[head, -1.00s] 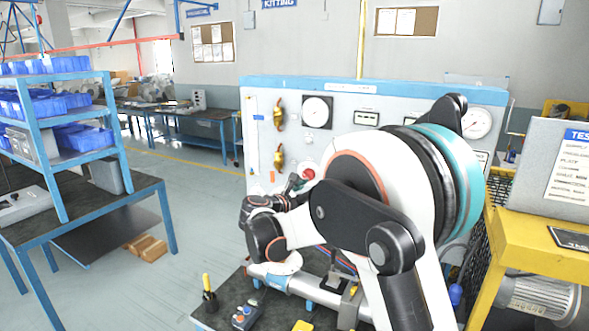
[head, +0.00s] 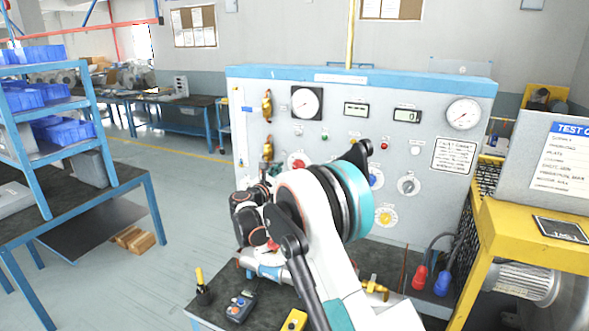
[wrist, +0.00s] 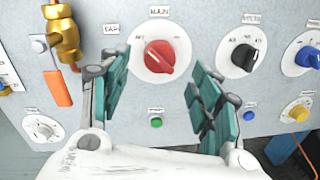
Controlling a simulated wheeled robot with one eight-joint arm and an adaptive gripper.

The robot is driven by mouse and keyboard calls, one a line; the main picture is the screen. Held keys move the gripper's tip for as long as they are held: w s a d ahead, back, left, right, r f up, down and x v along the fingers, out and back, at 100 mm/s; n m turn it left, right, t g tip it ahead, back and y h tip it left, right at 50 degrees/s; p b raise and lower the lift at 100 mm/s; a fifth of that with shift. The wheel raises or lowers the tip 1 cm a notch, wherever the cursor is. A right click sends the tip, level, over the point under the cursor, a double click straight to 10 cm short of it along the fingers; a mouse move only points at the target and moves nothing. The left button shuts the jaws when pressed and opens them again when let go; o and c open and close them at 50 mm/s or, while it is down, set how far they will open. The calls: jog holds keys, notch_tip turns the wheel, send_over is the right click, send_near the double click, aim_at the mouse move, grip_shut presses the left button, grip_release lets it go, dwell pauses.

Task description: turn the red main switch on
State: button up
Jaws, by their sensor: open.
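The red main switch (wrist: 160,57) is a rotary knob on a white round plate under a "MAIN" label in the wrist view. Its pointer ridge is tilted, and I cannot tell which setting it marks. In the head view the red switch (head: 297,160) shows partly above my arm, on the grey panel (head: 330,140). My gripper (wrist: 162,100) is open in the wrist view, its teal-padded fingers spread left and right below the knob, apart from it. In the head view the fingers are mostly hidden by my arm.
A brass valve with an orange handle (wrist: 57,88) is left of the switch. A black knob (wrist: 245,57) and a blue knob (wrist: 312,57) are to its right. A green button (wrist: 156,122) sits below it. A yellow stand (head: 520,232) is at right in the head view.

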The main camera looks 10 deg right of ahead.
jog(key=shift+x, duration=2.65)
jog(key=c, duration=1.1)
